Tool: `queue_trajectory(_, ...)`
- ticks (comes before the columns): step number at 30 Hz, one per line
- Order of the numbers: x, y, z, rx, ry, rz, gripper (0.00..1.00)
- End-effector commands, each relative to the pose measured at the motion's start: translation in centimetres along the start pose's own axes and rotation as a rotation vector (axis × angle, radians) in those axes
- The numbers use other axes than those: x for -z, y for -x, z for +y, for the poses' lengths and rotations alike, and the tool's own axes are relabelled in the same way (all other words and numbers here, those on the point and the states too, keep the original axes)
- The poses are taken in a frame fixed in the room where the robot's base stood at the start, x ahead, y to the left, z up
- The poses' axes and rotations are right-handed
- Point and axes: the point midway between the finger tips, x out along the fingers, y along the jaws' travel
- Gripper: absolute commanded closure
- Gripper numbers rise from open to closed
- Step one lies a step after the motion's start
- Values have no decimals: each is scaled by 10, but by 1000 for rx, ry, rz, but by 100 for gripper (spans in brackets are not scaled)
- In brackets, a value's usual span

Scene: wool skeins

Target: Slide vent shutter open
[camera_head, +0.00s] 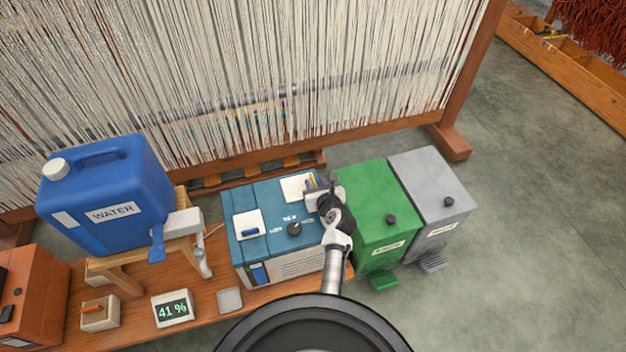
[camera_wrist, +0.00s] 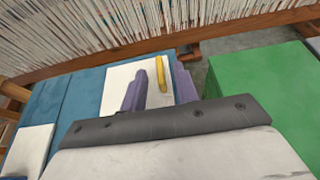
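A blue box-shaped machine (camera_head: 262,205) stands on the wooden bench. Its top carries a white plate (camera_head: 292,188) at the back right, with a yellow tab (camera_wrist: 161,76) seen in the wrist view. A second white plate with a blue tab (camera_head: 249,226) lies at the front left. Which plate is the vent shutter I cannot tell. My gripper (camera_head: 316,188) is over the back right plate. In the wrist view its purple fingers (camera_wrist: 160,92) are apart, one on each side of the yellow tab; whether they touch it is unclear. The gripper hides part of the plate.
A green bin (camera_head: 372,205) and a grey bin (camera_head: 425,180) stand close on the right. A blue water canister (camera_head: 105,195) on a wooden stand is at the left. A display reading 41 % (camera_head: 173,308) is at the front. The loom threads rise behind.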

Motion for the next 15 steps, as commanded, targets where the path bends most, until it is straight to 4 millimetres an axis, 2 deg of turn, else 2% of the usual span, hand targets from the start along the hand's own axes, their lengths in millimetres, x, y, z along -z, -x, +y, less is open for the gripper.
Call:
queue_trajectory(1, 0, -10, 1, -2, 0, -1, 70)
queue_trajectory(6, 0, -28, 0, -1, 0, 0, 70)
queue_trajectory(15, 0, -34, 0, 0, 1, 0, 70)
